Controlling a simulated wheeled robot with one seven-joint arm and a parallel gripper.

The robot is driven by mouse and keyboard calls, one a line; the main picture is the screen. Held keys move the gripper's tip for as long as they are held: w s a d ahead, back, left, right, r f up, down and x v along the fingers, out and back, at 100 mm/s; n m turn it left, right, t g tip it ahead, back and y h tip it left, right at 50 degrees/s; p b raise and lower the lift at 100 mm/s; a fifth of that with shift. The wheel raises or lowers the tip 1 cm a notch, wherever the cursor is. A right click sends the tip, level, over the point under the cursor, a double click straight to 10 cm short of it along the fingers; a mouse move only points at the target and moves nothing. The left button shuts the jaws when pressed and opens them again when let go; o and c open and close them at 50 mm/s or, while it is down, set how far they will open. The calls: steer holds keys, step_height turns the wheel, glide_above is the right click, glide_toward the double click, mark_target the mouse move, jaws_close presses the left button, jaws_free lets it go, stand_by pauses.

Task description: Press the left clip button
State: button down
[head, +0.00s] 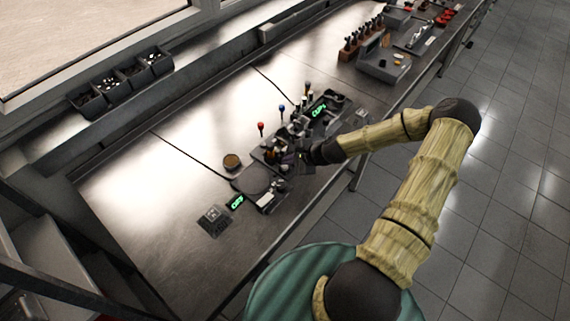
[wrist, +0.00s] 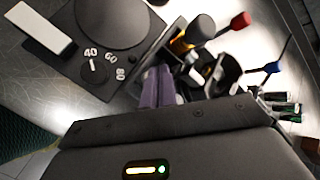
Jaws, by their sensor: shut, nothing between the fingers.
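My gripper (head: 304,158) is over the dark fixture on the metal bench in the head view. In the wrist view its two purple-grey fingers (wrist: 157,87) are together and empty, beside the dark device with a round plate (wrist: 108,20) and a knob (wrist: 95,70) marked 40, 60, 80. That plate also shows in the head view (head: 256,179). I cannot make out the left clip button in either view; the gripper body covers part of the fixture. Whether the fingertips touch anything cannot be told.
Tools with a red cap (wrist: 240,20) and a blue cap (wrist: 272,67) stand close right of the fingers. A round tin (head: 232,161) and a black pad (head: 214,220) lie on the bench (head: 130,190). Bins (head: 121,76) sit on the back ledge. The bench's left part is clear.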

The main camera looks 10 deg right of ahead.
mark_target(288, 167)
steer(key=shift+r, duration=0.35)
steer(key=shift+r, duration=0.1)
steer(key=shift+r+p, duration=2)
steer(key=shift+r, duration=0.45)
steer(key=s+r+n+g+h+b, duration=0.1)
steer(key=s+r+n+h+b, duration=0.2)
steer(key=s+r+n, duration=0.3)
steer(key=s+r+n+g+h+b, duration=0.2)
steer(key=s+r+n+b, duration=0.4)
steer(key=s+n, duration=0.5)
steer(key=s+r+h, duration=0.1)
steer(key=s, duration=0.2)
steer(key=shift+a+g+h, duration=0.3)
steer(key=shift+a+h, duration=0.1)
